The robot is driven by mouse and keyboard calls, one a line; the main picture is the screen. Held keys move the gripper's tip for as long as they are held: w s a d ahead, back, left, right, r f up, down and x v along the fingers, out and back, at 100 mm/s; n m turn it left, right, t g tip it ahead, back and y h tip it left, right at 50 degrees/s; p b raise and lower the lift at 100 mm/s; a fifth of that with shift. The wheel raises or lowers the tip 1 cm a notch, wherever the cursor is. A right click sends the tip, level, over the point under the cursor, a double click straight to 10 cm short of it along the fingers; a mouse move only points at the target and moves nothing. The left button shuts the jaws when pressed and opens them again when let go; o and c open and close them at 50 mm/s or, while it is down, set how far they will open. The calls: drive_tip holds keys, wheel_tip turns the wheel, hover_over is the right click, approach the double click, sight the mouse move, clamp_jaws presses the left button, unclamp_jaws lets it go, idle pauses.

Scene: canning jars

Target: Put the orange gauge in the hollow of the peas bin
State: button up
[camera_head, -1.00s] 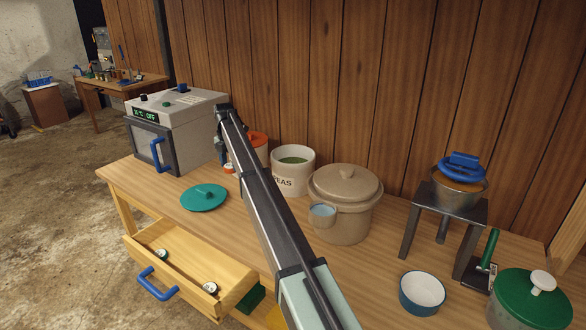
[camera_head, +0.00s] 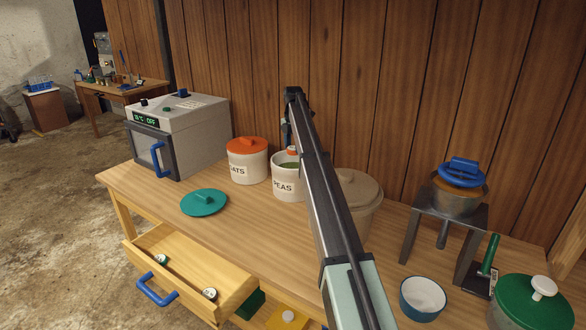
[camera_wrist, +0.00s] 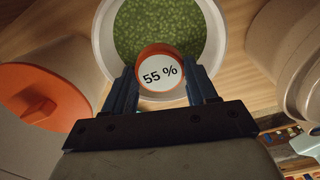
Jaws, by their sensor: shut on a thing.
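The peas bin (camera_head: 286,188) is a white round tub labelled PEAS, open at the top, with green peas inside. It stands on the bench, and its rim and peas (camera_wrist: 150,25) fill the top middle of the wrist view. My gripper (camera_wrist: 161,88) is shut on the orange gauge (camera_wrist: 161,75), which has a white face reading 55 %. The gauge is held over the near part of the bin's opening in the wrist view. In the head view a bit of the orange gauge (camera_head: 292,151) shows above the bin beside my arm. I cannot tell its height above the peas.
A bin with an orange lid (camera_head: 247,147) stands left of the peas bin, and a beige lidded pot (camera_head: 360,190) stands right. A teal lid (camera_head: 204,202) lies in front on the bench. An open drawer (camera_head: 190,262) juts out at the front.

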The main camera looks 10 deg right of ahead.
sight(293, 148)
drive_tip(key=shift+f, duration=4.35)
drive_tip(key=o, duration=1)
drive_tip(key=shift+f, duration=0.1)
wheel_tip(293, 148, up, 12)
drive_tip(key=shift+r, duration=0.15)
